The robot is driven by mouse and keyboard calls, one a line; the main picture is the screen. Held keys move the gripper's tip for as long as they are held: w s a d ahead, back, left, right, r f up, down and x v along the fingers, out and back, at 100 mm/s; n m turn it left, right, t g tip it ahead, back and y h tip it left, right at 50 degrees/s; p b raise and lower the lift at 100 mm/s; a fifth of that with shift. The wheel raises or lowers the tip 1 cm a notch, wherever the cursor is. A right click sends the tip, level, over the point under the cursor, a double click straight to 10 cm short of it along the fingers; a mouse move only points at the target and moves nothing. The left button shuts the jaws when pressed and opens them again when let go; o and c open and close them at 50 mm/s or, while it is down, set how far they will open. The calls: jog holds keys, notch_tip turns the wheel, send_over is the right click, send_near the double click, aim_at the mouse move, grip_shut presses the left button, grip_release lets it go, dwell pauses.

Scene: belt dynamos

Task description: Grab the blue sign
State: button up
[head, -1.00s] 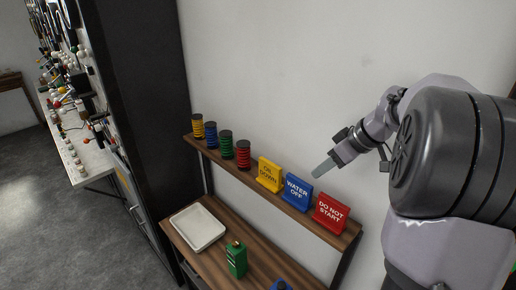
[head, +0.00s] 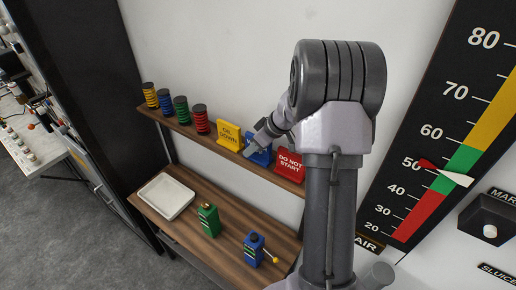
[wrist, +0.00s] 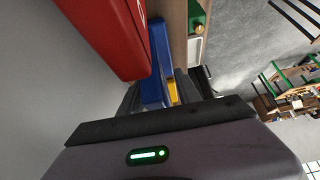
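The blue sign (head: 261,155) stands on the wooden wall shelf between the yellow sign (head: 229,135) and the red "DO NOT START" sign (head: 289,164). My arm hides part of it in the head view. In the wrist view the blue sign (wrist: 160,50) is seen edge-on ahead of my gripper, with the red sign (wrist: 105,35) close on the left. My gripper (head: 249,150) is at the blue sign, near the yellow one. Its dark fingers (wrist: 160,95) look apart in the wrist view, with the blue sign seen between them. I cannot tell whether they touch it.
Several coloured coils (head: 181,109) stand on the shelf's left part. Below, a wooden bench (head: 225,238) holds a white tray (head: 166,196), a green device (head: 209,219) and a blue device (head: 254,249). A large gauge (head: 450,130) is on the wall at right.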

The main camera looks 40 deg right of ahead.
jog(key=shift+s, duration=0.15)
jog(key=c, duration=0.3)
grip_shut()
